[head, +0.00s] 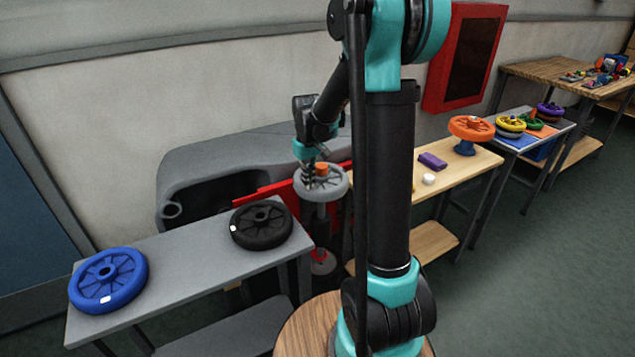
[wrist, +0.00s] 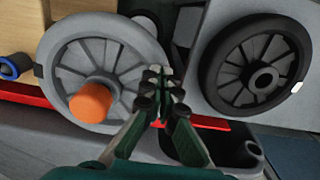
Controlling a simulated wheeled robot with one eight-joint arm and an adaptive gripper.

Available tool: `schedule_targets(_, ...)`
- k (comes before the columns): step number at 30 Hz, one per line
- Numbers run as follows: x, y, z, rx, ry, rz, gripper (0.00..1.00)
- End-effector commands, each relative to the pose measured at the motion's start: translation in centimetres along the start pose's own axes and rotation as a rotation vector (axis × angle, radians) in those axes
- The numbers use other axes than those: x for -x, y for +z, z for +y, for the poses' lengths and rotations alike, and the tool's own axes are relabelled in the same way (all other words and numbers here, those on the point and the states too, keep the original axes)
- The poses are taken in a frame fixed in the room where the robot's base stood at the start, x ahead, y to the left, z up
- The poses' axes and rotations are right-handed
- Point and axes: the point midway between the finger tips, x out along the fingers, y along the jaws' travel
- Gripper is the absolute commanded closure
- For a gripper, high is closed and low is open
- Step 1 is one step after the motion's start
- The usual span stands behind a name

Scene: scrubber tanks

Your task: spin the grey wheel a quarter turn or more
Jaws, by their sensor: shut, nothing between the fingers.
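The grey wheel (head: 338,186) lies level on top of a grey post in the head view, with an orange knob (head: 322,169) standing up from it. In the wrist view the grey wheel (wrist: 62,50) fills the left side, with the orange knob (wrist: 91,102) on its near part. My gripper (head: 308,180) is at the left edge of the wheel in the head view. In the wrist view my gripper (wrist: 159,80) is shut and empty, over or beside the wheel's right rim, to the right of the knob. I cannot tell whether it touches the rim.
A black wheel (head: 261,225) and a blue wheel (head: 108,280) lie on a grey table (head: 190,265) at left. A red bar (wrist: 30,95) runs behind the grey wheel. A wooden table with an orange wheel (head: 471,128) and purple block (head: 432,160) stands at right.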

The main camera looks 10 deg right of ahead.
Motion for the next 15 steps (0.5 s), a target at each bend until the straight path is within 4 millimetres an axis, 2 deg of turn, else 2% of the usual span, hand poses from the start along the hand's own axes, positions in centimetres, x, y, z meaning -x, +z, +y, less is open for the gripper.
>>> schedule_targets(15,-0.72,0.08,0.05,0.000,0.000,0.000,1.00)
